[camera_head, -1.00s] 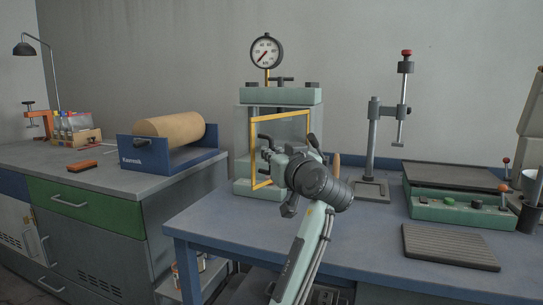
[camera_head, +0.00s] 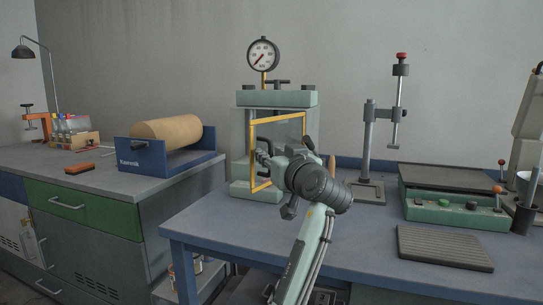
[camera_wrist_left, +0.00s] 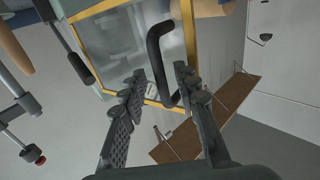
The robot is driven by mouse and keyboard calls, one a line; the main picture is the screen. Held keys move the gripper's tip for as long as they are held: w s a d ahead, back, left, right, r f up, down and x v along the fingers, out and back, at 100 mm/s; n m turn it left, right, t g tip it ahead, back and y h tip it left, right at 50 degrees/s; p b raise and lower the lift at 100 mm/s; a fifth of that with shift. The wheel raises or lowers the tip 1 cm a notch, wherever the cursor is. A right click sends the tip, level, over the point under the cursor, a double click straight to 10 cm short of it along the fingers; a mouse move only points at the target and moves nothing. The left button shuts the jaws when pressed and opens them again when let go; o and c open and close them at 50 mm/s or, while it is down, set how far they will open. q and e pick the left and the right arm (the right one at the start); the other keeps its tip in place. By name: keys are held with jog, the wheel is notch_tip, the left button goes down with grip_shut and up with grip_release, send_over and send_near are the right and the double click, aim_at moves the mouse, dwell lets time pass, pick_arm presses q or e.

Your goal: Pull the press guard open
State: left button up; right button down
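The press (camera_head: 276,98) is pale green and stands at the back of the blue bench, with a dial gauge on top. Its guard (camera_head: 278,118) is a yellow frame around a clear panel at the press's front; I cannot tell how far it is open. The guard also shows in the left wrist view (camera_wrist_left: 192,35), with a black bent handle (camera_wrist_left: 154,52). My left gripper (camera_head: 262,157) is in front of the guard. In the left wrist view its two fingers (camera_wrist_left: 160,82) are apart, one each side of the handle, with visible gaps. My right gripper is not in view.
A drill-like stand (camera_head: 369,140) and a green control box (camera_head: 455,212) stand right of the press. A ribbed grey mat (camera_head: 445,248) lies at the front right. A paper roll in a blue holder (camera_head: 170,165) is on the left cabinet.

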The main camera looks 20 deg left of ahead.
pick_arm(q)
jog(key=v, duration=1.2)
